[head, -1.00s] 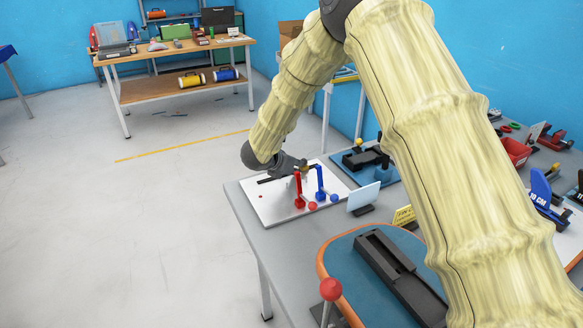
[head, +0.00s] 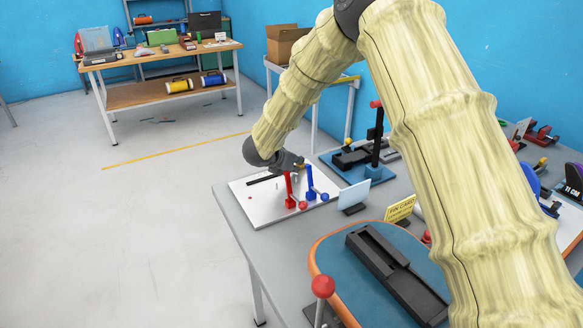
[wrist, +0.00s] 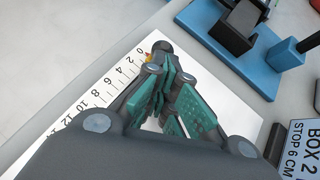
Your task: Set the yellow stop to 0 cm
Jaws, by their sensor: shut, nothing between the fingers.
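The white board (head: 258,211) lies on the grey table and carries a red upright (head: 289,188) and a blue upright (head: 309,181). In the wrist view its printed scale (wrist: 97,92) runs from 0 at the far end through 2, 4, 6 and up. A small yellow piece (wrist: 149,58), seemingly the stop, shows near the 0 mark beside a dark round part; my gripper hides most of it. My gripper (wrist: 170,74) is shut with nothing between its teal fingers, over the board near the scale's low end. I cannot tell whether it touches the stop. In the head view it is mostly hidden.
A blue fixture (head: 372,171) with a black post stands behind the board. A pale card (head: 354,195) stands right of it; the wrist view reads "BOX 2 STOP 6 CM" on a card (wrist: 300,148). A blue board with orange rim (head: 318,252) lies in front.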

